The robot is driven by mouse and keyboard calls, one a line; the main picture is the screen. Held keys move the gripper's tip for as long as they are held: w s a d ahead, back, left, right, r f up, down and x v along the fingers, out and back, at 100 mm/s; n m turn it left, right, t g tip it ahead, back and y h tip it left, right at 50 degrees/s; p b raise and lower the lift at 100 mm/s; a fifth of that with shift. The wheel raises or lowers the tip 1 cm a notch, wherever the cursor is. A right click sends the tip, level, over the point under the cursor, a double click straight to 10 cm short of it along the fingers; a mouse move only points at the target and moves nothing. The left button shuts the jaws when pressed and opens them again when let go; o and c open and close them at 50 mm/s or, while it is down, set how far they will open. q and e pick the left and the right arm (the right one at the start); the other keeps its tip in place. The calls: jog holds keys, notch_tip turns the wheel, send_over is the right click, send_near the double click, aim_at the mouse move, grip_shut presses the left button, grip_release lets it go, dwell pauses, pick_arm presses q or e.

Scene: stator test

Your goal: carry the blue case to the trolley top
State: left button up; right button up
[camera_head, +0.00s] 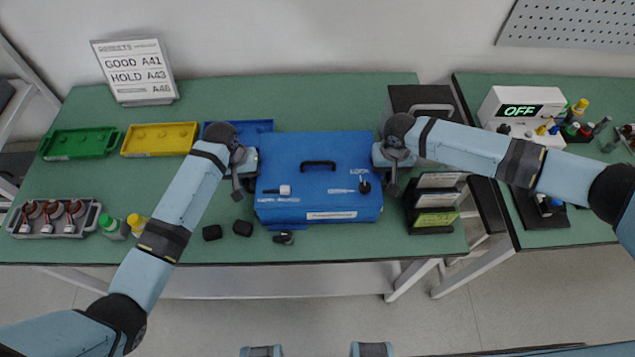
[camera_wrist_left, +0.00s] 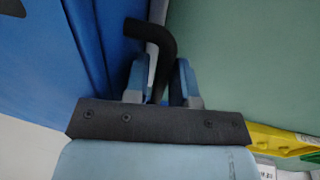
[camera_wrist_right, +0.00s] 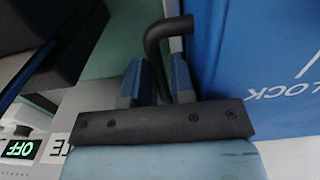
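My right gripper (camera_head: 391,168) is at the case's right side. In the right wrist view, its fingers (camera_wrist_right: 158,88) close around the matching handle (camera_wrist_right: 168,30). Finger contact is partly hidden by the handles. I cannot make out a trolley in any view.
Green (camera_head: 80,143) and yellow (camera_head: 160,139) trays stand left of the case; a blue tray (camera_head: 262,126) is behind. A dark box (camera_head: 420,98) and card rack (camera_head: 435,203) stand close right. A gap separates the right-hand table (camera_head: 590,228).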

pick_arm(q)
grip_shut()
pick_arm(e)
grip_shut()
jog(key=shift+w+d, duration=0.1)
dwell(0.8)
pick_arm(q)
jog(key=shift+w+r, duration=0.15)
pick_arm(e)
jog(key=shift+w+r, duration=0.15)
jog(key=shift+r, duration=0.05)
